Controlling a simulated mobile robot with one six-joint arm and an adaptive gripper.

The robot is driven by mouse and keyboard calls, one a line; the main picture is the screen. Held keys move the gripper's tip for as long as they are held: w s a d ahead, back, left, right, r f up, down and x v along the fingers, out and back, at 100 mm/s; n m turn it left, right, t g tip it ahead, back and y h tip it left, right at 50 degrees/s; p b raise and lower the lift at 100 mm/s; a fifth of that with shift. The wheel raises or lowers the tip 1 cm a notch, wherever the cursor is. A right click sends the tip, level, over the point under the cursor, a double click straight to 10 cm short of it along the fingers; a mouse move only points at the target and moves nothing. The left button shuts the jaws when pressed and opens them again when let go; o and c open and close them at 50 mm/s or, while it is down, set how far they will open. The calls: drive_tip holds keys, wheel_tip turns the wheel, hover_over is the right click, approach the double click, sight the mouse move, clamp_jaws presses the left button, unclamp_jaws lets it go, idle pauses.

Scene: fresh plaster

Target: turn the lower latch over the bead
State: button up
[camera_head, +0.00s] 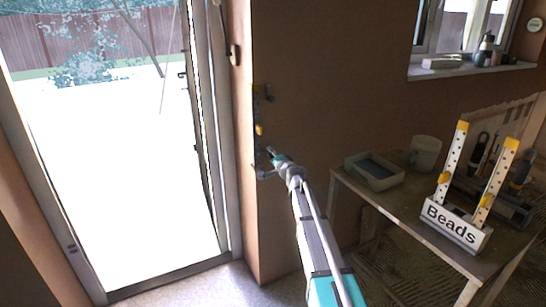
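A narrow grey strip (254,145), seemingly the bead, runs upright along the wall corner beside the glass door. A dark bracket (267,92) with a small yellow part at its top sits on the strip's upper part. A yellow piece (259,129) shows midway down. A grey piece (264,174), perhaps the lower latch, sticks out at the strip's lower end; its turn is too small to tell. My gripper (271,151) is at the end of my arm, close to the strip, just above and right of that piece. I cannot tell whether it touches anything or how its fingers stand.
A glass door (120,150) stands left of the corner. Floor by the door is clear.

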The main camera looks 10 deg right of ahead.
drive_tip(key=shift+s, duration=0.15)
drive_tip(key=v, duration=1.1)
drive_tip(key=shift+s, duration=0.35)
drive_tip(key=shift+d, duration=0.1)
drive_tip(key=s+a+f+n+g+y, duration=0.1)
drive_tip(key=s+a+f+n+g, duration=0.45)
drive_tip(key=s, duration=0.25)
drive_tip(key=s+a+f+n+g+y, duration=0.1)
drive_tip(key=s+a+f+n+g, duration=0.3)
drive_tip(key=s+f, duration=0.3)
drive_tip(key=s+d+f+n+g+h, duration=0.1)
drive_tip(key=s+d+f+g+h, duration=0.15)
drive_tip(key=s, duration=0.35)
drive_tip(key=s+d+f+g+h, duration=0.2)
drive_tip(key=s+g, duration=0.1)
drive_tip(key=s, duration=0.3)
drive_tip(key=s+d+f+n+g+h, duration=0.1)
drive_tip(key=s+d+f+g+h, duration=0.15)
drive_tip(key=s, duration=0.35)
wheel_tip(320, 180, up, 25)
drive_tip(key=p, duration=2.4)
drive_tip(key=shift+s+a+h, duration=0.25)
drive_tip(key=shift+s+h, duration=0.05)
drive_tip(key=shift+s, duration=0.05)
